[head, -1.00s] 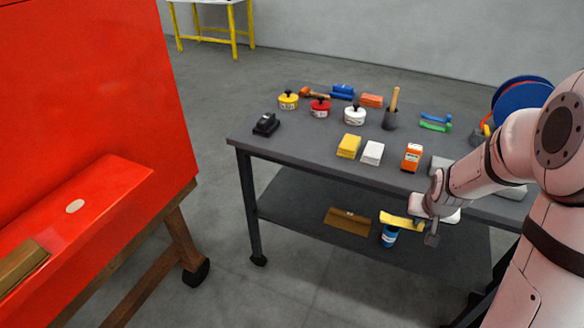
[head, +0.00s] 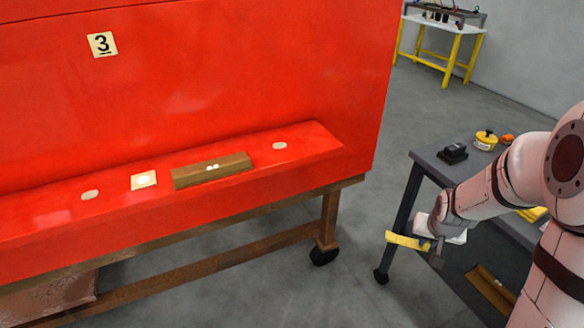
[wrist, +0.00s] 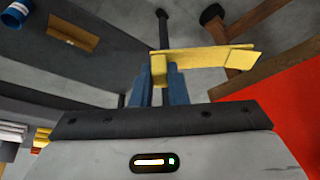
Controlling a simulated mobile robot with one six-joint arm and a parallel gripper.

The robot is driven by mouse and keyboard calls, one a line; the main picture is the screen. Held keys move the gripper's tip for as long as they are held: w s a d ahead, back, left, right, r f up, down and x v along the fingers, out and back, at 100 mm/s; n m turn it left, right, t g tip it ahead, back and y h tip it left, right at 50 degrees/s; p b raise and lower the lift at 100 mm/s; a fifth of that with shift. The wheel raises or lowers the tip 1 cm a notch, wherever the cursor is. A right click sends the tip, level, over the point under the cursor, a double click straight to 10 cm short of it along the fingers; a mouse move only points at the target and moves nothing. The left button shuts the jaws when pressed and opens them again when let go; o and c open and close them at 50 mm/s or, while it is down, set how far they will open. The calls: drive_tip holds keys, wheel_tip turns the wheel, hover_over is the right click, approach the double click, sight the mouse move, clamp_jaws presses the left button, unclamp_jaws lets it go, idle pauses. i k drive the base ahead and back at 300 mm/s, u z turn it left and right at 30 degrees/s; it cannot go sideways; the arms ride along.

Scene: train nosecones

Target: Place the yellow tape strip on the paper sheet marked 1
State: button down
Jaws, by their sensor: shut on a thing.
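My gripper (head: 432,243) is shut on the yellow tape strip (head: 407,241) and holds it in the air in front of the dark table's leg. In the wrist view the strip (wrist: 205,62) sticks out to the right from between the blue fingers (wrist: 163,85). A sheet marked 3 (head: 102,44) is on the upright face of the red nosecone (head: 240,60). No sheet marked 1 shows in these views.
The red ledge (head: 315,150) bears a brown block (head: 212,170), a small pale square (head: 143,180) and round pale spots. A brown wooden frame on casters (head: 324,255) supports it. The dark table (head: 428,160) stands at the right. Grey floor lies between them.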

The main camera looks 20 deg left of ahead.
sight(210, 167)
drive_tip(key=u, duration=1.55)
drive_tip(key=i, duration=0.25)
drive_tip(key=u, duration=0.05)
